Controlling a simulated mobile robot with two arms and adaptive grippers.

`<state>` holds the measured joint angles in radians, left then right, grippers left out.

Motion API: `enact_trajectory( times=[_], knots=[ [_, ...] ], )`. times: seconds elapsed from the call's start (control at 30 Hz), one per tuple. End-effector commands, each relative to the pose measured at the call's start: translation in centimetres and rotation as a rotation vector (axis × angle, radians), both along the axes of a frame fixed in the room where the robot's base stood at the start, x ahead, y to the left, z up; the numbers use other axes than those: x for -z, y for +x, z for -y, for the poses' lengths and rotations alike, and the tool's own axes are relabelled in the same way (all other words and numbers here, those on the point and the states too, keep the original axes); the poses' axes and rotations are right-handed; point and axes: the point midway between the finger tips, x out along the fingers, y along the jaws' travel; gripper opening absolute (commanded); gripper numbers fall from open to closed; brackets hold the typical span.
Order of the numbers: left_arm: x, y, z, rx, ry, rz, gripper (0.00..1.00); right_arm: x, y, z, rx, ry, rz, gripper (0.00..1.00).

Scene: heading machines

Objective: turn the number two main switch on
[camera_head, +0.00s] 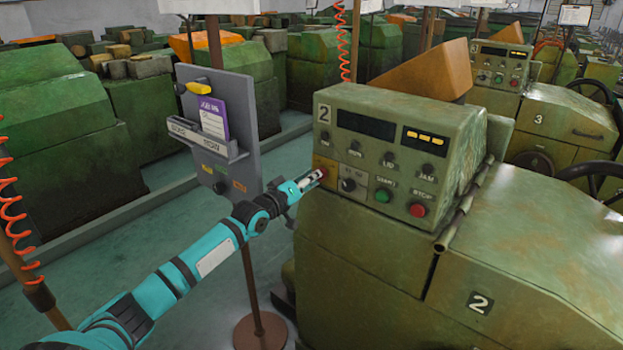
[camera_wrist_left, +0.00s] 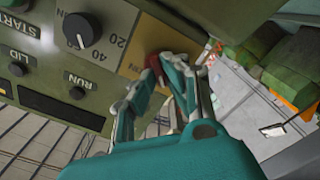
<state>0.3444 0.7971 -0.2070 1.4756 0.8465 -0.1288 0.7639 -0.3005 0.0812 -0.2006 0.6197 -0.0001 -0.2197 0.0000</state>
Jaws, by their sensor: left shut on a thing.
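The number two machine's control box (camera_head: 400,110) is green and carries a "2" plate. The main switch (camera_head: 322,172) is a red knob on a yellow plate (camera_head: 326,166) at the box's lower left. My left gripper (camera_head: 312,179) has its fingertips at this knob. In the left wrist view the left gripper (camera_wrist_left: 160,85) is shut on the red main switch (camera_wrist_left: 154,68), in front of the yellow plate (camera_wrist_left: 150,40). The fingers hide most of the knob, so its exact angle is unclear. My right gripper does not show.
Beside the switch are a black dial (camera_head: 348,184), a green start button (camera_head: 383,196) and a red stop button (camera_head: 418,210). A grey card board (camera_head: 240,95) on a post stands close left of my left arm. Machine three (camera_head: 550,120) stands behind, to the right.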

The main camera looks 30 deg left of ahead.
Motion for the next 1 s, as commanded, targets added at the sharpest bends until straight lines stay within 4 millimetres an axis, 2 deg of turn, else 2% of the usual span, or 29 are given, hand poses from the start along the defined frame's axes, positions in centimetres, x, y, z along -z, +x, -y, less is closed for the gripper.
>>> enact_trajectory(
  times=[0.47, 0.67, 1.0],
  knots=[
    [0.01, -0.01, -0.01, -0.001, 0.069, 0.005, 0.0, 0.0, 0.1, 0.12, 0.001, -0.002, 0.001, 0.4],
    [-0.06, -0.01, 0.02, 0.0, 0.202, 0.016, 0.0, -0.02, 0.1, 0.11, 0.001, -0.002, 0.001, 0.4],
    [-0.16, -0.02, 0.14, 0.0, 0.518, 0.041, 0.0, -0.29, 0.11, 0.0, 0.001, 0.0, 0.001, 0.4]
  ],
)
